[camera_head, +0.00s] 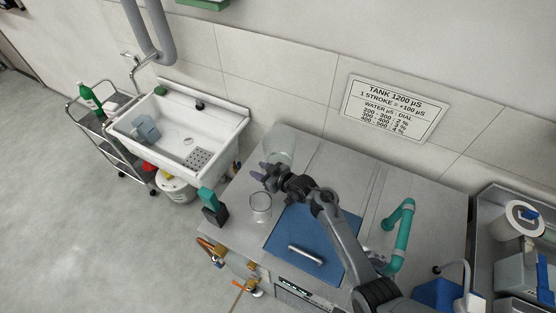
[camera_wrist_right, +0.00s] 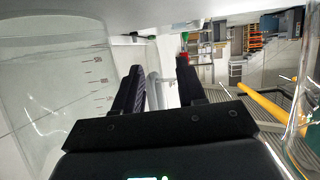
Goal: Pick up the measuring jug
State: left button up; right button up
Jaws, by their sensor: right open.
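The measuring jug (camera_head: 281,146) is clear and stands near the back of the worktop, just behind my right gripper in the head view. In the right wrist view a large clear jug wall with graduation marks (camera_wrist_right: 55,85) fills the left side. My right gripper (camera_head: 263,172) points left above the worktop, between the jug and a clear glass beaker (camera_head: 260,207). Its fingers (camera_wrist_right: 160,72) are apart, with nothing between them. The gripper partly covers the jug's lower part in the head view. My left gripper is not in view.
A blue panel with a handle (camera_head: 306,255) lies right of the beaker. A teal-and-black object (camera_head: 214,207) stands at the worktop's left edge. A teal pipe (camera_head: 401,238) rises to the right. A white sink (camera_head: 214,130) holding a grey-blue container (camera_head: 146,129) is left.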

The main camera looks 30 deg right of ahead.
grip_shut()
dwell(0.3)
jog(key=shift+r, duration=0.2)
dwell(0.4)
